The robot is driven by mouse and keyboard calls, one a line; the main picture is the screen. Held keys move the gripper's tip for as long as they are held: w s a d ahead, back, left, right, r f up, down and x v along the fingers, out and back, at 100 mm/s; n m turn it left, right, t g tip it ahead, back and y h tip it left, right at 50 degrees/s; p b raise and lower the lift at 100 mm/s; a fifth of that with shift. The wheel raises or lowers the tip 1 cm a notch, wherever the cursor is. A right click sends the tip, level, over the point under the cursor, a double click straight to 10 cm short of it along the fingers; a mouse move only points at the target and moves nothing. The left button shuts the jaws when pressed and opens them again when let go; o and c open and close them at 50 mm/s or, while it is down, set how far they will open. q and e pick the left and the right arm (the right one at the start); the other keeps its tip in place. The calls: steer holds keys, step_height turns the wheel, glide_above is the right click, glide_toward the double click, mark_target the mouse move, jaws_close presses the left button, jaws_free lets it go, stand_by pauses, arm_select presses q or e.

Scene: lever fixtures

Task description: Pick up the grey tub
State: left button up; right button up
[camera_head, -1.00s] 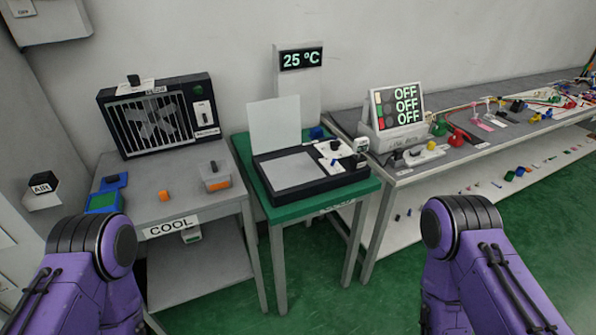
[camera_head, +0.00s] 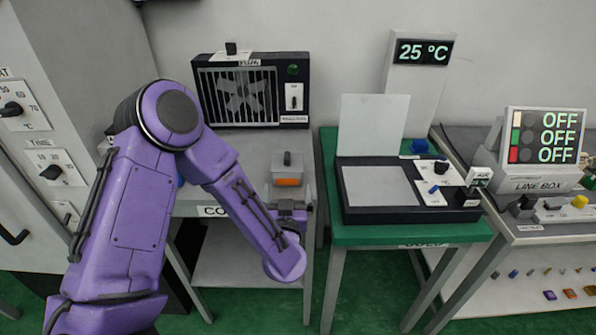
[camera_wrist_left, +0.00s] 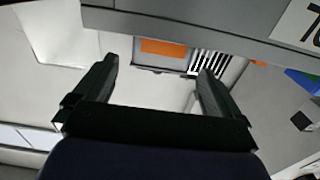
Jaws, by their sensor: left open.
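The grey tub (camera_head: 292,166) stands near the right side of the grey COOL table, with a dark upright knob on top and an orange patch on its front. My left gripper (camera_head: 291,207) is just in front of it, at the table's front edge, partly hidden by my own wrist. In the left wrist view the open, empty jaws (camera_wrist_left: 160,72) point toward the tub, whose orange part (camera_wrist_left: 163,48) shows between and beyond the fingertips. I see no contact between them. My right gripper is out of view.
The grey table (camera_head: 222,190) carries a black grilled fan box (camera_head: 250,92) behind the tub. A green table (camera_head: 410,235) with a black flat device (camera_head: 400,213) stands close on the right. My left arm hides the table's left part.

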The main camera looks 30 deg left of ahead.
mark_target(287, 167)
arm_select(q)
steer(key=shift+w+a+r, duration=0.6)
steer(key=shift+w+r, duration=0.1)
steer(key=shift+r, duration=0.15)
steer(key=x, duration=0.2)
steer(key=p+x, duration=0.1)
steer(key=x, duration=0.2)
steer(key=f+p+x, duration=0.1)
steer(key=x, duration=0.2)
steer(key=shift+w+a+f, duration=0.15)
steer(key=shift+w+a, duration=0.15)
steer(key=shift+w, duration=0.05)
steer(key=c, duration=0.8)
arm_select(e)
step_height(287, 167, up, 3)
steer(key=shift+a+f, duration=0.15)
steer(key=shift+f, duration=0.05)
